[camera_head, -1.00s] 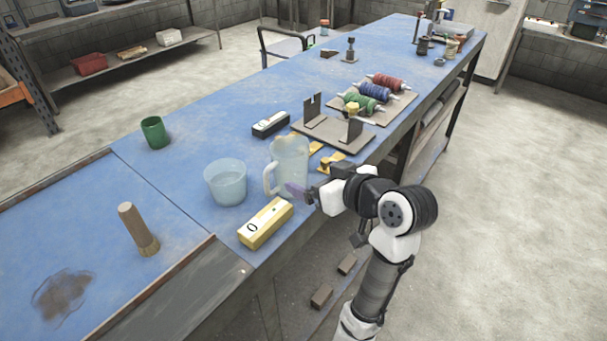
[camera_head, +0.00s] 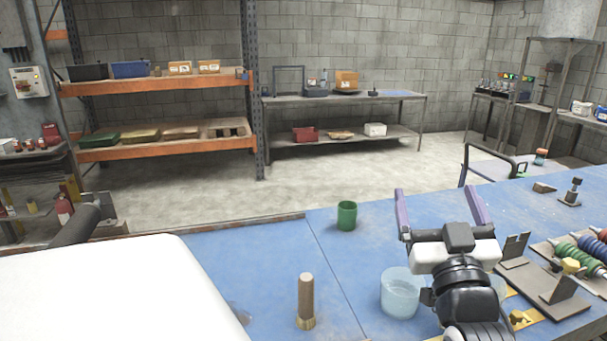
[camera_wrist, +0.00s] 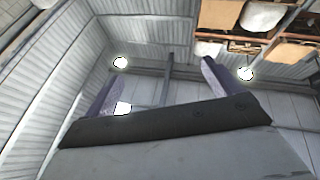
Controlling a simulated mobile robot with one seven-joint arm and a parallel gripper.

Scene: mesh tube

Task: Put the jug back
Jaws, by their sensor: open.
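The jug is mostly hidden behind my arm in the head view. A pale translucent sliver of what looks like the jug (camera_head: 498,286) shows just right of the arm, on the blue bench.
A green cup (camera_head: 346,215) stands farther back on the bench. A wooden-handled brush (camera_head: 306,300) stands at the front left. A bracketed plate (camera_head: 545,290) and colored spools (camera_head: 588,250) are at right. Bare bench lies around the green cup.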

